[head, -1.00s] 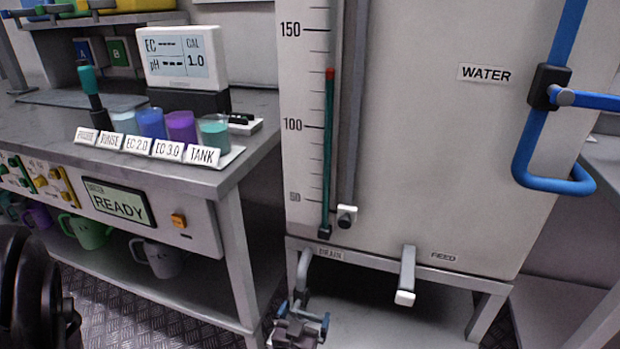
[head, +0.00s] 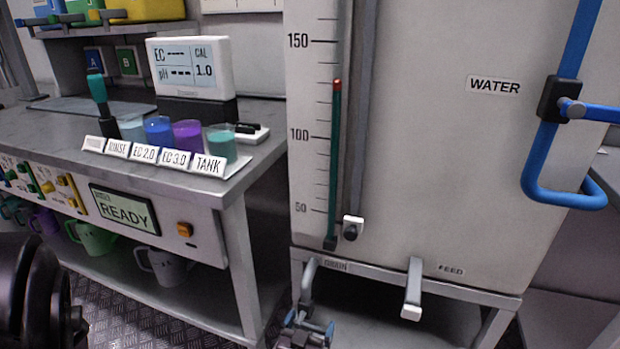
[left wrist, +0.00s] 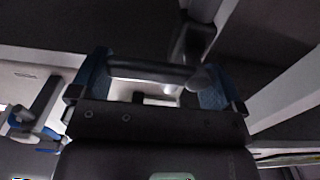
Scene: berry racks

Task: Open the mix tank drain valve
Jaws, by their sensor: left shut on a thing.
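The mix tank (head: 430,170) is a tall pale tank with a level scale. Under its left front corner a grey drain pipe (head: 308,278) bends down below a partly hidden DRAIN label (head: 335,266). My left gripper (head: 309,325), with blue fingertips, is at the lower end of this pipe, at the bottom edge of the head view. In the left wrist view a grey bar-shaped drain valve handle (left wrist: 150,72) lies between its blue fingertips, and the gripper is shut on it. The valve body is mostly hidden. My right gripper is not in view.
A grey feed outlet (head: 413,290) with a white end hangs right of the drain. A bench (head: 235,190) with labelled cups and a meter stands left. A blue pipe (head: 565,195) runs at the right. Dark open space lies under the tank.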

